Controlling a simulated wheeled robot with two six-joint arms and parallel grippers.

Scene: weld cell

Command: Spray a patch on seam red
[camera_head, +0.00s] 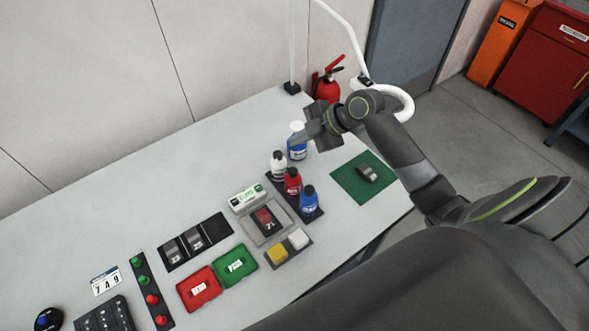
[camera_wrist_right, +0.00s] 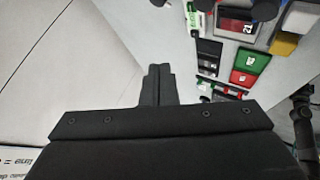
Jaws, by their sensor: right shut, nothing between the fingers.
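Three small bottles stand in a dark rack (camera_head: 318,214) in the head view: a white one (camera_head: 278,165), a red one (camera_head: 293,181) and a blue one (camera_head: 309,199). A dark grey part (camera_head: 368,173) lies on a green mat (camera_head: 347,182) to their right. Another part with a red face (camera_head: 266,219) sits in a grey tray (camera_head: 253,233); it shows in the right wrist view (camera_wrist_right: 237,26). My right gripper (camera_head: 304,134) is shut and empty, beside a blue-and-white bottle (camera_head: 297,152). Its closed fingers (camera_wrist_right: 158,84) show in the wrist view. My left gripper is out of view.
A green-and-white device (camera_head: 247,198), yellow and white blocks (camera_head: 287,246), red (camera_head: 199,288) and green (camera_head: 234,265) trays and a dark slotted holder (camera_head: 217,228) crowd the table's middle. A red extinguisher (camera_head: 327,86) is behind. The table's back left is clear.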

